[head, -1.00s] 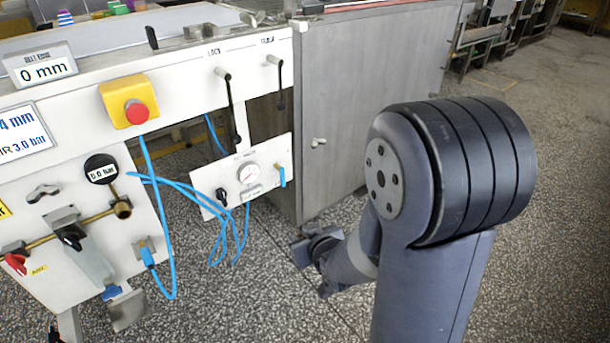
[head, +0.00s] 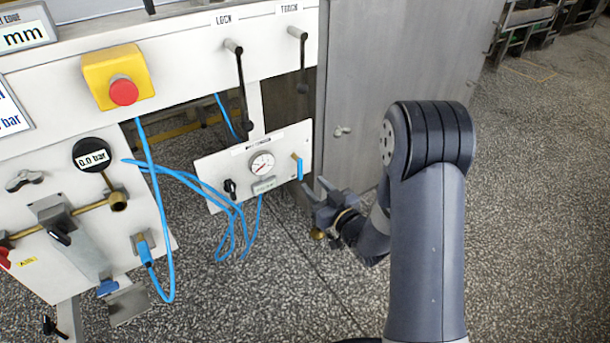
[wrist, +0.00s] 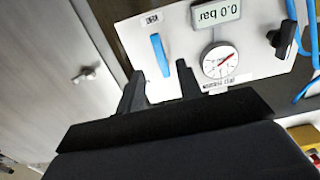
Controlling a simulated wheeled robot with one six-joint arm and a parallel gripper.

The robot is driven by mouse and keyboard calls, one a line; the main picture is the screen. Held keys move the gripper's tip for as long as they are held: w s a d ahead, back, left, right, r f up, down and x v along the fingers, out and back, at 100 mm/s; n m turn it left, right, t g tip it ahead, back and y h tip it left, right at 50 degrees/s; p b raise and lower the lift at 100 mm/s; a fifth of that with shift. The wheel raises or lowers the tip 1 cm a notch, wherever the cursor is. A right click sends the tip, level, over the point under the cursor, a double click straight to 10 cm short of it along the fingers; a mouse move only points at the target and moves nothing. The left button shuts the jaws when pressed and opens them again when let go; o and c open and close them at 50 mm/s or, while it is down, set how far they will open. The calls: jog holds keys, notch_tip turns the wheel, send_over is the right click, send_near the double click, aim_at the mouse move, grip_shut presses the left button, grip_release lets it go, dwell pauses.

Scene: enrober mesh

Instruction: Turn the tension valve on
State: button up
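A small white panel (head: 212,170) hangs below the machine front. It carries a round gauge (head: 262,165), a black knob (head: 230,188) on the left and a blue lever handle (head: 299,167) on the right. I cannot read which is labelled as the tension valve. My gripper (head: 322,208) is just right of and below the blue lever. In the wrist view, my gripper (wrist: 160,82) has its two dark fingers apart, with nothing between them. The blue lever (wrist: 160,55) lies beyond the fingertips, in line with the gap. The panel's small display (wrist: 216,12) reads 0.0 bar.
A grey cabinet door (head: 390,60) with a small latch stands right behind my gripper. Two black levers (head: 240,90) hang above the panel. Blue hoses (head: 190,180) loop at its left. A red emergency button (head: 124,92) is farther left. The speckled floor in front is clear.

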aim_at(301, 172)
jog(key=b+x, duration=0.1)
jog(key=x, duration=0.5)
jog(key=shift+w+a, duration=0.15)
grip_shut()
